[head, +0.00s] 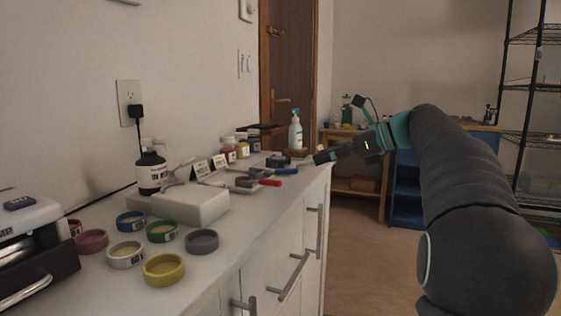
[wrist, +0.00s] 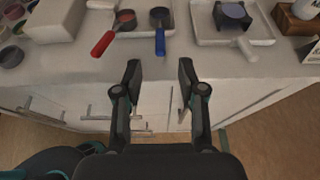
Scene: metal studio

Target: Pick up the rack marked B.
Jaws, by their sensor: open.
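My gripper (head: 320,157) is at the counter's front edge in the head view. In the wrist view my gripper (wrist: 159,68) is open and empty, its fingers apart below the counter edge. Ahead of the fingers lie a red-handled tool (wrist: 104,42) and a blue-handled tool (wrist: 160,40), handles toward me. To their right is a white tray-like piece (wrist: 208,33) with a pale handle, holding a dark round item. Two small lettered cards, one left (head: 202,168) and one right (head: 218,161), stand behind the tools in the head view. I cannot read a B or tell which piece is the marked rack.
Several coloured round tubs, such as a yellow one (head: 164,269), stand at the near left with a white block (head: 190,205). The floor to the right is open.

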